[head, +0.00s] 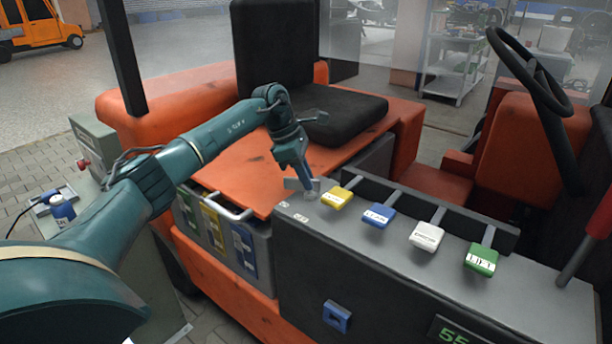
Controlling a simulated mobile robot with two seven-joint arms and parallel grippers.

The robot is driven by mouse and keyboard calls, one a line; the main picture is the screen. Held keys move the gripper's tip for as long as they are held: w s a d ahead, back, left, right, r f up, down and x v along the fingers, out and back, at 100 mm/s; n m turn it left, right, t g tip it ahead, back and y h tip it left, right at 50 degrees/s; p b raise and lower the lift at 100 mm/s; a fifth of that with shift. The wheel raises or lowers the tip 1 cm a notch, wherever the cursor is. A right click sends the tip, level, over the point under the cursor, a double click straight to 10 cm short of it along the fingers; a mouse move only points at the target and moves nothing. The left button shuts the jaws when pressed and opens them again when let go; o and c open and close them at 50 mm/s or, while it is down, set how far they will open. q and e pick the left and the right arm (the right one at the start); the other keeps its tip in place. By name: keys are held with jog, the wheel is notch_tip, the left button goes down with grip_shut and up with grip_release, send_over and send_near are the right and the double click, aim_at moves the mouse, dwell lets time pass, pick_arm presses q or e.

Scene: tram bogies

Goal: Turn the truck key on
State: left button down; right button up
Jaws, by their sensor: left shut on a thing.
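My left gripper (304,184) points down at the left end of the truck's dark grey control console (420,275). It is shut on a small grey piece (311,195) at the console top, which looks like the truck key. The fingers cover most of it, so I cannot tell which way the key is turned. My right gripper is not in view.
Yellow (336,196), blue (378,216), white (426,236) and green (481,260) lever knobs stand in a row right of my gripper. A black seat (340,122) is behind, a steering wheel (528,72) at the right. A silver handle (223,206) lies left.

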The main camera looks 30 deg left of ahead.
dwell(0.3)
pick_arm(q)
jog(key=c, duration=1.5)
grip_release()
jog(key=v, duration=1.3)
jog(key=shift+a+r+b, duration=0.1)
jog(key=shift+b, duration=0.2)
